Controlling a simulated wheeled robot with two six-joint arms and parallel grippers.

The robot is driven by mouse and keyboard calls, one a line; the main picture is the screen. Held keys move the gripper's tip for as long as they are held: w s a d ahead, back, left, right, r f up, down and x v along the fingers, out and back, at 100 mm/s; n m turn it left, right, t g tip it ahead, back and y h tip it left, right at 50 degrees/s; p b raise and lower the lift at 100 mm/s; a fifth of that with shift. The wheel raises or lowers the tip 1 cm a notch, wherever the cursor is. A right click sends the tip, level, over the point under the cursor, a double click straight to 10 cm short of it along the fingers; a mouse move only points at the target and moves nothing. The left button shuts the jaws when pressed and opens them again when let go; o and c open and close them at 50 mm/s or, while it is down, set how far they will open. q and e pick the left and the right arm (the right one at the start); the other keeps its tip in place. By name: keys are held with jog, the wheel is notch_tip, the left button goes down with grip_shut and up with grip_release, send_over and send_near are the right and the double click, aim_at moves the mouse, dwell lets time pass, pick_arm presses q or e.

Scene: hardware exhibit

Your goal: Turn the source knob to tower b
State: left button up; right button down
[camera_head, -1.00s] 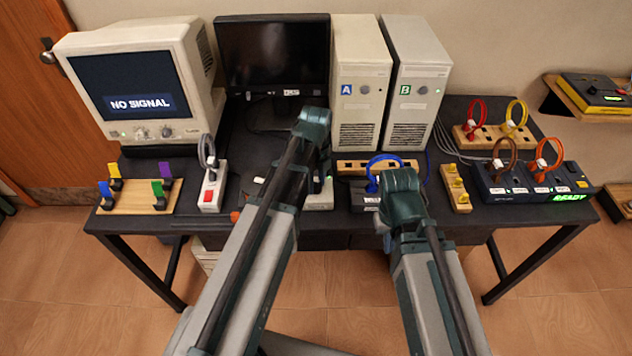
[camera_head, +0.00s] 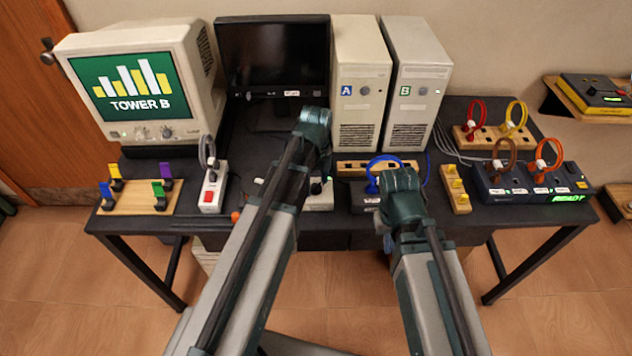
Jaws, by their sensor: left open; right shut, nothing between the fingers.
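The old monitor (camera_head: 125,85) at the far left shows a green screen with a bar chart and the words "TOWER B". A small pale box (camera_head: 320,203) with a dark knob (camera_head: 316,187), which looks like the source knob, sits at the desk's middle, partly covered by my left arm. My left gripper (camera_head: 316,150) is open above and just behind this knob; its fingertips are mostly hidden. I cannot tell whether it touches the knob. Towers A (camera_head: 358,85) and B (camera_head: 415,90) stand behind. My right gripper (camera_head: 400,185) is shut and empty in front of the blue cable loop (camera_head: 376,172).
A power strip (camera_head: 212,190) and a board with coloured clips (camera_head: 140,197) are at left. A wooden block with yellow parts (camera_head: 456,190) and a dark box with orange and brown loops (camera_head: 535,182) are at right. A black monitor (camera_head: 272,55) stands behind.

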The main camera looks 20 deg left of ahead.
aim_at(317, 185)
pick_arm(q)
notch_tip(317, 185, up, 14)
jog(key=p, duration=1.3)
jog(key=shift+f, duration=0.2)
jog(key=s+d+f+n, duration=0.1)
jog(key=s+d+n, duration=0.4)
jog(key=n, duration=0.5)
jog(key=s+d+n+y+b, duration=0.1)
jog(key=s+d+n, duration=0.4)
jog(key=s+n, duration=0.4)
jog(key=shift+s+d+f+n+b, duration=0.2)
jog(key=shift+s+f+n+b, duration=0.15)
jog(key=shift+n, duration=0.25)
jog(key=shift+a, duration=0.1)
